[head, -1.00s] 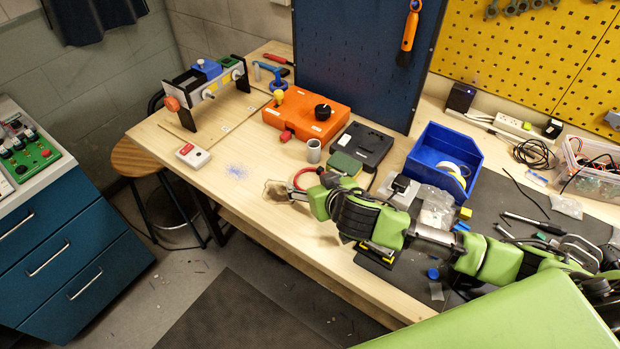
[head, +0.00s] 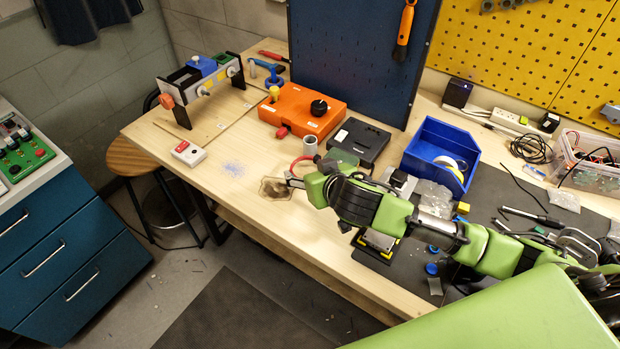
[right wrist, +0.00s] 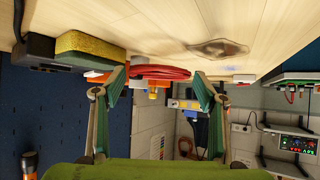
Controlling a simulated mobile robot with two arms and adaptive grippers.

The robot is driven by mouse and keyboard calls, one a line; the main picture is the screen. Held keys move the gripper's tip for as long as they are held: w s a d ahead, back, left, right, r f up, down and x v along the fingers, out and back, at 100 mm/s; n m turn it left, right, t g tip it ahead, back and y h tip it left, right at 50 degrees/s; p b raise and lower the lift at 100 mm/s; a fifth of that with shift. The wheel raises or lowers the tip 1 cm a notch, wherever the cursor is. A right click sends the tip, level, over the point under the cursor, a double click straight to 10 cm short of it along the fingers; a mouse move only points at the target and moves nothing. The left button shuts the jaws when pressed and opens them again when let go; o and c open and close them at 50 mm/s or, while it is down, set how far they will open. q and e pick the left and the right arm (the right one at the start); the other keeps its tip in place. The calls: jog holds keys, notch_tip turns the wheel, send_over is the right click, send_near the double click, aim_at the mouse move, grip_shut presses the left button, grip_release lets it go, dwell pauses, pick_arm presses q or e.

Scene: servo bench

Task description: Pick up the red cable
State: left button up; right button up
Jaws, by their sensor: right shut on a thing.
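The red cable (head: 299,160) is a coiled loop at the tip of my right gripper (head: 303,180) in the head view, partly hidden by the gripper. In the right wrist view the red coil (right wrist: 160,72) spans the space between the two green-lined fingers of my right gripper (right wrist: 159,80). The gripper is shut on it. The coil appears a little above the bench; the exact gap is hard to tell. My left gripper is not in view.
A grey mug (head: 310,146) stands just behind the cable. A green-and-yellow sponge (right wrist: 90,46) and a dark device (head: 360,143) are close by. A brownish flat patch (head: 274,188) lies beside the gripper. The bench front left (head: 215,180) is mostly clear.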

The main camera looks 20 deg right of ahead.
jog(key=s+a+r+p, duration=0.3)
jog(key=s+a+r, duration=0.2)
jog(key=s+r, duration=0.5)
jog(key=s, duration=0.3)
jog(key=shift+a, duration=0.2)
